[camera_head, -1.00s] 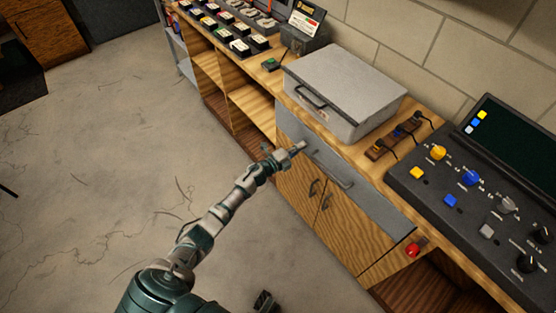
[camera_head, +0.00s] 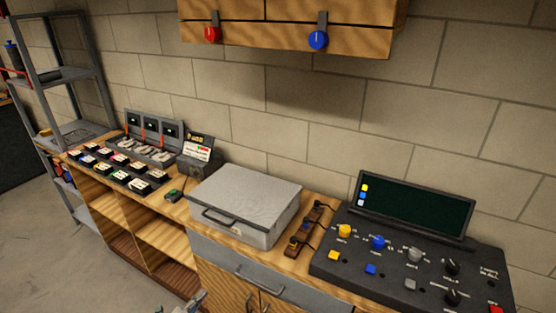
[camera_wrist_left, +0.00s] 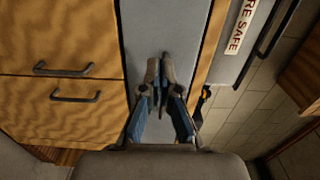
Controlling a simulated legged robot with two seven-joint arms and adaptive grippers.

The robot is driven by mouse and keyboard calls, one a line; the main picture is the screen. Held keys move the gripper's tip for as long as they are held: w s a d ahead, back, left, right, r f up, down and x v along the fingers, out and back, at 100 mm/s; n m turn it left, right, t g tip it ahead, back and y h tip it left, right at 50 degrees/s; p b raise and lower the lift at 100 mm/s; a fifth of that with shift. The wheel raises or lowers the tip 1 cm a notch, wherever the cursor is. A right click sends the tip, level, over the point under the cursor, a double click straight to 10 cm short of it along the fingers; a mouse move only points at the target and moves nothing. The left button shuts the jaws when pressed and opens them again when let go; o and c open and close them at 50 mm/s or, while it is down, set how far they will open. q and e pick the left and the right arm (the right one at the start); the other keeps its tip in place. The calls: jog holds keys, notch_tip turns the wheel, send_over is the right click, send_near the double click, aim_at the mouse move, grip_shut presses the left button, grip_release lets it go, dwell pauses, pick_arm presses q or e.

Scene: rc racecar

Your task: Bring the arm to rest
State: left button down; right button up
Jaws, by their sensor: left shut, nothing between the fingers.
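My left gripper (camera_wrist_left: 166,60) shows in the left wrist view with its two fingers together, shut and empty. It is in front of the grey drawer front (camera_wrist_left: 190,25); I cannot tell whether it touches it. In the head view only a small part of my left arm (camera_head: 192,302) shows at the bottom edge, below the grey drawer (camera_head: 225,258) with its handle. My right gripper is in neither view.
A grey metal case (camera_head: 250,192) stands on the wooden bench. A black control console (camera_head: 330,262) with knobs and a screen is at right. Small parts boxes (camera_head: 115,165) are at left. Cabinet doors (camera_wrist_left: 60,110) with handles are beside the gripper. Wall cupboards (camera_head: 290,30) hang above.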

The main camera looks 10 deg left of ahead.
pick_arm(q)
jog(key=s+d+f+n+g+y+p, duration=0.1)
jog(key=s+f+n+g+y+p, duration=0.45)
jog(key=s+f+n, duration=1.3)
jog(key=s+d+f+g, duration=0.3)
jog(key=s+f, duration=0.1)
jog(key=s, duration=0.4)
jog(key=s+d+f+n+g, duration=0.1)
jog(key=s+d+f+g, duration=0.2)
jog(key=s, duration=0.5)
jog(key=s+d+f+g+y, duration=0.1)
jog(key=s+d+f+g, duration=0.2)
jog(key=s, duration=0.5)
notch_tip(320, 180, down, 2)
jog(key=shift+s+d+f+p, duration=0.1)
jog(key=shift+s+d+p, duration=0.05)
jog(key=shift+d+p, duration=0.25)
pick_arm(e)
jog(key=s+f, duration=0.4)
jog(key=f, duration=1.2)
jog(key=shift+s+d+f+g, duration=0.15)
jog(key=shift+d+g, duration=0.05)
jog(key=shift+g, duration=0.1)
pick_arm(q)
jog(key=shift+n, duration=0.25)
